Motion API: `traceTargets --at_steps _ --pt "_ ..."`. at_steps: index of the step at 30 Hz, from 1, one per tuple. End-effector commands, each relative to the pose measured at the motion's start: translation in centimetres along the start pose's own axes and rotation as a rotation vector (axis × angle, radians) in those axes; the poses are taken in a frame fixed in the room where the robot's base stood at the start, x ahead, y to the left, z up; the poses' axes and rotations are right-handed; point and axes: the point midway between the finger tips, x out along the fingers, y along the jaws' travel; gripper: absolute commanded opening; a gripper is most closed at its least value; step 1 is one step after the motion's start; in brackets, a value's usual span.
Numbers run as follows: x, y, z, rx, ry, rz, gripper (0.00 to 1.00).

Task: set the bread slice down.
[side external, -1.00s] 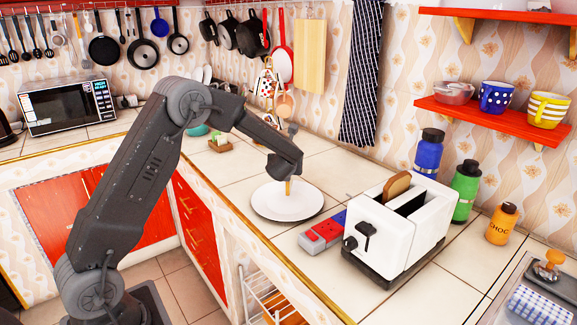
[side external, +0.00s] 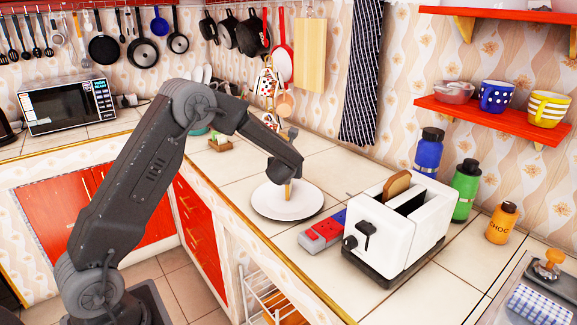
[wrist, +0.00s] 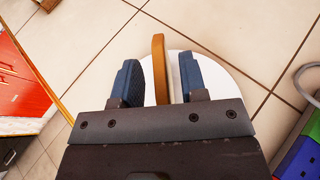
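A brown bread slice (wrist: 158,68) stands upright, edge-on, between the two blue fingers of my gripper (wrist: 160,82) in the wrist view. A gap shows on each side of the slice, so the fingers are open around it. In the side view the slice (side external: 288,192) shows as a thin strip below my gripper (side external: 287,178), over the middle of the white plate (side external: 268,207). Its lower end appears to meet the plate, but exact contact is hard to tell. The plate's rim (wrist: 232,85) also shows behind the fingers.
A white toaster (side external: 385,245) with another slice (side external: 397,184) in it stands right of the plate. A red, grey and blue box (side external: 322,232) lies between them. Bottles (side external: 428,150) stand behind the toaster.

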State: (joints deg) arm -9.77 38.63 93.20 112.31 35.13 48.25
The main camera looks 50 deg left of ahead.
Motion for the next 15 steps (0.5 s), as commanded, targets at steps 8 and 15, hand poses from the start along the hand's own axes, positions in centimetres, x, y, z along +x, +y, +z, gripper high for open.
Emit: traceTargets --at_steps 8,15 --pt "-2.6 -0.1 0.4 0.000 0.000 -0.003 0.39" --pt "-7.8 -0.1 0.4 0.000 -0.002 -0.004 0.39"
